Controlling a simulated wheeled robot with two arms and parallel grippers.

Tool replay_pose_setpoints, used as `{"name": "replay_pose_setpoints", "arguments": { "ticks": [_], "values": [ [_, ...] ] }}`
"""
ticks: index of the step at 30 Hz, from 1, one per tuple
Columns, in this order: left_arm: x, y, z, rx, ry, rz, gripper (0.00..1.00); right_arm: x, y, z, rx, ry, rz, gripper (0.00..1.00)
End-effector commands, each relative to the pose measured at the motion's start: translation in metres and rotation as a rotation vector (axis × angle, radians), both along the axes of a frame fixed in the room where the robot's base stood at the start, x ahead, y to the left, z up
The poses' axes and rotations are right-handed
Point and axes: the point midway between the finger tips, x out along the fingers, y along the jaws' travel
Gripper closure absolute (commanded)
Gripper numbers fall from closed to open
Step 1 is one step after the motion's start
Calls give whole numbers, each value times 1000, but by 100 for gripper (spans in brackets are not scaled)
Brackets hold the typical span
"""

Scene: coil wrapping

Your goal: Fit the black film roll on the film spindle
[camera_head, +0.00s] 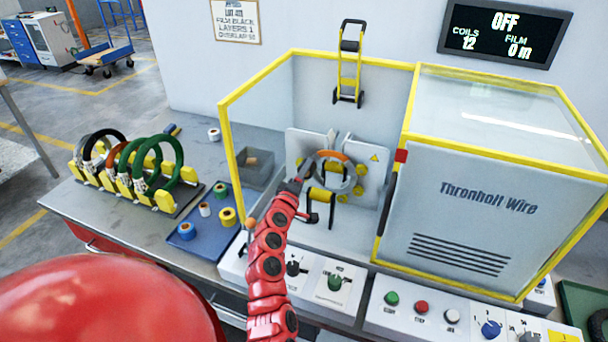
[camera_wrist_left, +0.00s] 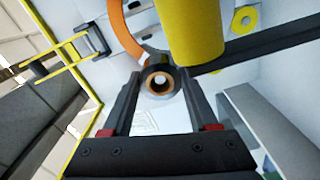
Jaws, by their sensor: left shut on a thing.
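My left gripper (camera_head: 303,177) reaches into the open front of the yellow-framed machine, close to a grey ring with an orange section (camera_head: 333,156). In the left wrist view its two fingers (camera_wrist_left: 160,88) are shut on a small roll (camera_wrist_left: 160,91) with a brown core, seen end-on with its hole showing. The roll's thin outer layer looks dark, fitting the black film roll. The ring's orange part (camera_wrist_left: 124,30) is just beyond the roll, beside a large yellow cylinder (camera_wrist_left: 190,30). I cannot make out the film spindle clearly, nor whether the roll touches it. My right gripper is out of view.
A blue mat (camera_head: 205,245) left of the machine carries several film rolls. A rack (camera_head: 125,190) of coils stands farther left. The yellow frame post (camera_head: 230,165) and a closed cover (camera_head: 480,215) flank the opening. Control panels (camera_head: 430,312) line the front. A display (camera_head: 506,32) reads OFF.

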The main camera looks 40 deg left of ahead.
Motion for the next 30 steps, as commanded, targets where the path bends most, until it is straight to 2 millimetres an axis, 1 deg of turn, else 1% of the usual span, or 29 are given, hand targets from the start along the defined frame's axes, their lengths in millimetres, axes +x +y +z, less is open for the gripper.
{"name": "replay_pose_setpoints", "arguments": {
  "ticks": [4, 5, 9, 10, 19, 22, 26, 30],
  "values": [
    [0, 0, 0, 0, 0, 0, 95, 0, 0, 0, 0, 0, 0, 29],
    [0, 0, 0, 0, 0, 0, 35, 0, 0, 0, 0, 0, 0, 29],
    [0, 0, 0, 0, 1, -1, 10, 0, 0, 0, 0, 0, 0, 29],
    [0, 0, 0, 0, 1, -1, 6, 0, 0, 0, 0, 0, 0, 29],
    [-1, 0, -1, 0, 1, -1, 6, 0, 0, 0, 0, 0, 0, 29],
    [-5, -2, -2, -1, 1, -2, 6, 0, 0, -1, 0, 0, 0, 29],
    [-20, -5, -3, -2, 0, 1, 6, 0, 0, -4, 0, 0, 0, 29],
    [-45, -11, -4, -2, -1, 1, 6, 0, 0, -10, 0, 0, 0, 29]
  ]
}}
